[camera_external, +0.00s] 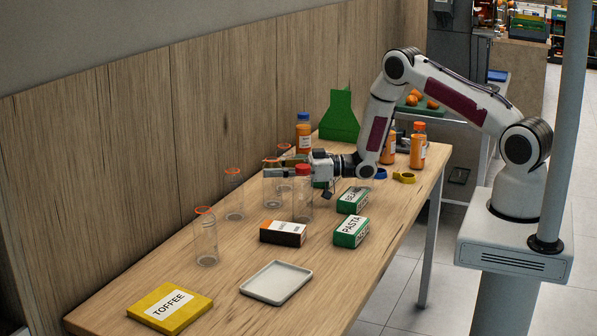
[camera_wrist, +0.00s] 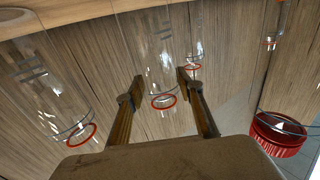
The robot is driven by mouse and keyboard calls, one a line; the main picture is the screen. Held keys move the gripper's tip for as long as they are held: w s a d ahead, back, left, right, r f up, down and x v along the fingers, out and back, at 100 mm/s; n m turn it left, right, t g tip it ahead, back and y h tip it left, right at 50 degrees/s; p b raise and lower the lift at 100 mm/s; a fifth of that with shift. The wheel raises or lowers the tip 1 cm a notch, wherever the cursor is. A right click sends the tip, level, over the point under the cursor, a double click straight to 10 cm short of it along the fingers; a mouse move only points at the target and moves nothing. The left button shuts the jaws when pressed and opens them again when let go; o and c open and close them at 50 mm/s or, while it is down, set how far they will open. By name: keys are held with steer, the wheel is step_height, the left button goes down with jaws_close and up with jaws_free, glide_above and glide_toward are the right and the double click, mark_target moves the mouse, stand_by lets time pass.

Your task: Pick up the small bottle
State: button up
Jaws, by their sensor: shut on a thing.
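My gripper (camera_external: 275,164) is low over the middle of the table. In the wrist view its two fingers (camera_wrist: 160,82) stand on either side of a clear bottle (camera_wrist: 158,50) with an orange-red ring at its mouth. It is shut on this bottle, which shows below the fingers in the external view (camera_external: 272,190). The bottle looks upright, with its base at or near the tabletop; I cannot tell whether it touches. A clear bottle with a red cap (camera_external: 303,207) stands just right of it; its cap shows in the wrist view (camera_wrist: 281,130).
Other clear orange-ringed bottles stand close by, at left (camera_external: 233,195), front left (camera_external: 206,240) and behind (camera_external: 284,155). Boxes (camera_external: 283,232) (camera_external: 350,232), a white tray (camera_external: 276,283) and a yellow toffee box (camera_external: 169,303) lie nearer. Filled orange bottles (camera_external: 418,150) stand behind. The wall runs along the left.

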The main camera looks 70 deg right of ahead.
steer(key=shift+r, duration=4.95)
